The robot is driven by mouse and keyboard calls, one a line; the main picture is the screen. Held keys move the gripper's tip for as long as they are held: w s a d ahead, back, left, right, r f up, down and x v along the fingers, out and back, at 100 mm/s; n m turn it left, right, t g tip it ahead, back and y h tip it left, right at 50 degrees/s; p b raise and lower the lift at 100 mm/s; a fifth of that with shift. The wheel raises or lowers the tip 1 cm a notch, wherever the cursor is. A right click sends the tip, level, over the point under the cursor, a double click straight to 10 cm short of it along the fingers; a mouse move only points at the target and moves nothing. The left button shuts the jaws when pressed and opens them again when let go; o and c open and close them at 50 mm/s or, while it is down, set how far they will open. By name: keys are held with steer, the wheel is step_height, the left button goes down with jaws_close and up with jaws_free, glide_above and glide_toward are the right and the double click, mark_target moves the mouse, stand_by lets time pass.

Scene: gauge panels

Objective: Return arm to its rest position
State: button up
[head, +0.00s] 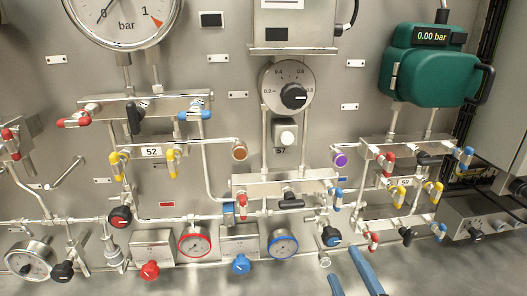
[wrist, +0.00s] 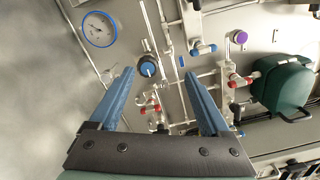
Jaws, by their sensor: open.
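My gripper (wrist: 166,100) has two blue fingers spread wide apart on a dark mount in the wrist view. Nothing is between the fingers except the panel behind them. In the head view the blue fingers of my gripper (head: 352,270) show at the bottom edge, right of centre, in front of the lower panel. The rest of the arm is out of the frame. In the wrist view a blue-capped knob (wrist: 147,67) and red-handled valves (wrist: 150,107) appear between or just beyond the fingers. I cannot tell the exact gap to them.
A blue-rimmed gauge (head: 283,244), a blue knob (head: 241,264) and a red knob (head: 150,270) are left of the fingers. Valve blocks (head: 395,216) project above right. A green 0.00 bar device (head: 430,65) is higher up. Bare grey surface (wrist: 40,80) lies left in the wrist view.

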steer(key=w+a+r+n+t, duration=0.15)
steer(key=a+r+n, duration=0.4)
steer(key=r, duration=0.55)
steer(key=w+a+r+n+t, duration=0.15)
steer(key=a+r+n, duration=0.45)
steer(key=r, duration=0.6)
steer(key=s+a+r+n+t, duration=0.3)
steer(key=s+r+n, duration=0.2)
steer(key=r, duration=0.4)
steer(key=s+a+r+n+t+h, duration=0.1)
steer(key=s+a+r+n+t, duration=0.2)
steer(key=r, duration=0.7)
steer(key=s+n, duration=0.2)
steer(key=s, duration=0.2)
steer(key=shift+a+r, duration=0.15)
steer(key=shift+r, duration=0.15)
steer(key=shift+c, duration=0.2)
